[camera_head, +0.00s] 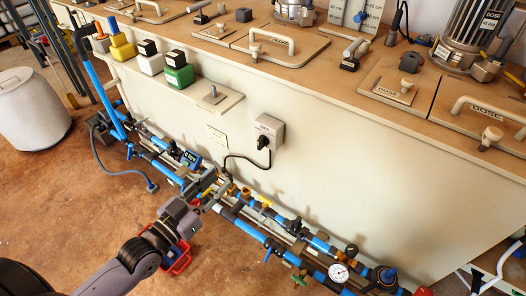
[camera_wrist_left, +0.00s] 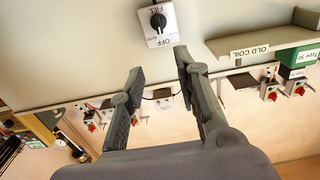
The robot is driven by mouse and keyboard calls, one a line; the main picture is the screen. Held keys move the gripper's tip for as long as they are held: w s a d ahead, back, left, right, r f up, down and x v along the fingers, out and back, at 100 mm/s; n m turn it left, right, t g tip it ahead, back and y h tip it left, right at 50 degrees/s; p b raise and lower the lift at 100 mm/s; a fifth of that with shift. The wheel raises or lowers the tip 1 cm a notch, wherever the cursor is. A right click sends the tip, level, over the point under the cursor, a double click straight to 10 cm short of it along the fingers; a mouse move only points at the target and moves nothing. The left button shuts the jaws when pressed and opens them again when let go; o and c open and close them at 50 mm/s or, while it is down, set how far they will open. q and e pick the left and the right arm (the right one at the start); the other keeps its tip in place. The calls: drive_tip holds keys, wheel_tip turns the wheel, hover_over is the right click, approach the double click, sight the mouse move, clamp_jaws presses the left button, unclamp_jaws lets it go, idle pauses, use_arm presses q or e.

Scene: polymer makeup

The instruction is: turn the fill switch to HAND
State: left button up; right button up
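The fill switch (camera_head: 269,131) is a small grey box with a black knob, mounted on the cream tank wall in the middle of the head view. In the left wrist view the switch (camera_wrist_left: 158,22) shows upside down at the top, with FILL and OFF lettering around its knob; the knob's exact setting is hard to read. My left gripper (camera_head: 216,187) is below and left of the switch, in front of the pipes. In the left wrist view the gripper (camera_wrist_left: 160,66) is open and empty, its fingertips apart from the switch. My right gripper does not show.
Blue and grey pipes (camera_head: 250,230) with valves run along the wall's foot under the switch. A black cable hangs from the box. A red crate (camera_head: 177,262) lies on the floor.

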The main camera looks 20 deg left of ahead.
use_arm(q)
drive_tip(key=b, duration=0.2)
approach(258, 141)
drive_tip(key=x, duration=0.8)
drive_tip(key=shift+w+d+f, duration=0.1)
drive_tip(key=shift+w, duration=0.25)
drive_tip(key=shift+w+d, duration=0.2)
drive_tip(key=shift+w, duration=0.25)
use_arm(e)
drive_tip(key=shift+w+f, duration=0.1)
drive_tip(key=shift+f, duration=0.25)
use_arm(q)
drive_tip(key=shift+c, duration=0.5)
clamp_jaws()
